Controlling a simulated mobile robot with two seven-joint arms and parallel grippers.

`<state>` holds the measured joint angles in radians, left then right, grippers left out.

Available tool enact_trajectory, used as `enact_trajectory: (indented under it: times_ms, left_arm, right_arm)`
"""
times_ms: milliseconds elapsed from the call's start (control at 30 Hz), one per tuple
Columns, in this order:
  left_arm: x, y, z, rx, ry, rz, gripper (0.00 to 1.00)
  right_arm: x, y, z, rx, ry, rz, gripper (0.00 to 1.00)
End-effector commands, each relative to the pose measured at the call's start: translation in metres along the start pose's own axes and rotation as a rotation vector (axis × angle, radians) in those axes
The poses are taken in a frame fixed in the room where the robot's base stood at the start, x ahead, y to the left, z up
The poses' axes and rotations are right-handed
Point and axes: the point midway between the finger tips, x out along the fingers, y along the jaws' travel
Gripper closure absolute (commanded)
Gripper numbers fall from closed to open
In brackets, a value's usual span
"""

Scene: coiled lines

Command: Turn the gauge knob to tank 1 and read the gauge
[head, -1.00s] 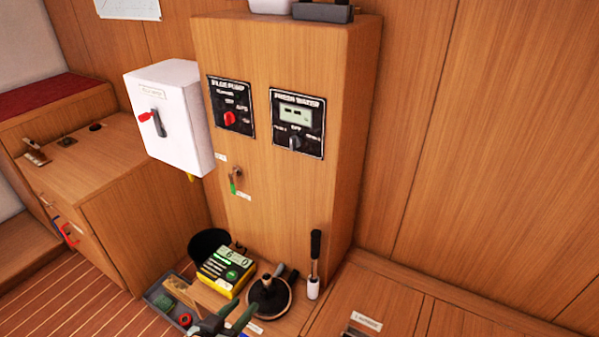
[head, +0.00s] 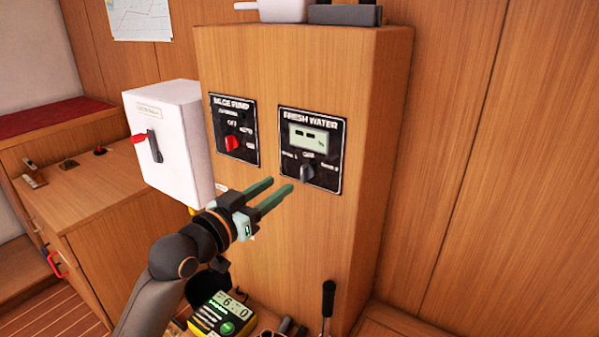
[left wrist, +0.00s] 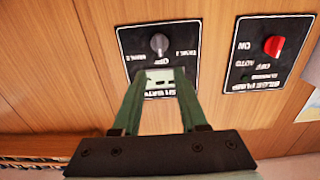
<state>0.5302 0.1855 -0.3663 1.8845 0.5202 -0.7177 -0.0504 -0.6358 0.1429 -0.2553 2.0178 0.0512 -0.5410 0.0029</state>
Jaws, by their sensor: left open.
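The fresh water gauge panel (head: 336,180) is a black plate on the front of the wooden cabinet. Its small display (head: 308,138) shows dashes and no number. Its grey knob (head: 308,172) sits below the display and looks upright, toward OFF; tank labels to each side are too blurred to read. My left gripper (head: 281,184) is open and empty, its green fingertips just left of and below the knob, apart from it. In the left wrist view the knob (left wrist: 159,44) shows upside down beyond the open fingers, which partly cover the display. My right gripper is out of view.
The bilge pump panel (head: 233,130) with a red knob is left of the gauge. A white switch box (head: 170,140) with a red handle juts out further left. The right wall is clear.

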Motion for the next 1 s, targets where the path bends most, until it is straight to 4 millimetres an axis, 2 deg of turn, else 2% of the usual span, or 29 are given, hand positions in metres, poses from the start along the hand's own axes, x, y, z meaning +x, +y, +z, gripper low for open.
enact_trajectory:
  times_ms: [200, 500, 700, 1000]
  left_arm:
    - [0.04, 0.0, 0.0, -0.001, 0.001, 0.0, 0.57]
    - [0.079, 0.0, 0.0, 0.0, 0.0, -0.001, 0.57]
    - [0.09, 0.0, 0.001, 0.0, 0.0, -0.001, 0.57]
    - [0.091, 0.0, 0.0, 0.001, 0.001, -0.001, 0.57]
  right_arm:
    - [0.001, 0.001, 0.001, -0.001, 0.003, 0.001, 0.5]
    - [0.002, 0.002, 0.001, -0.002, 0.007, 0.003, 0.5]
    - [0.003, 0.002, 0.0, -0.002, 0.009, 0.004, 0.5]
    - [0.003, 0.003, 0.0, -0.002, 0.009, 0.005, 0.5]
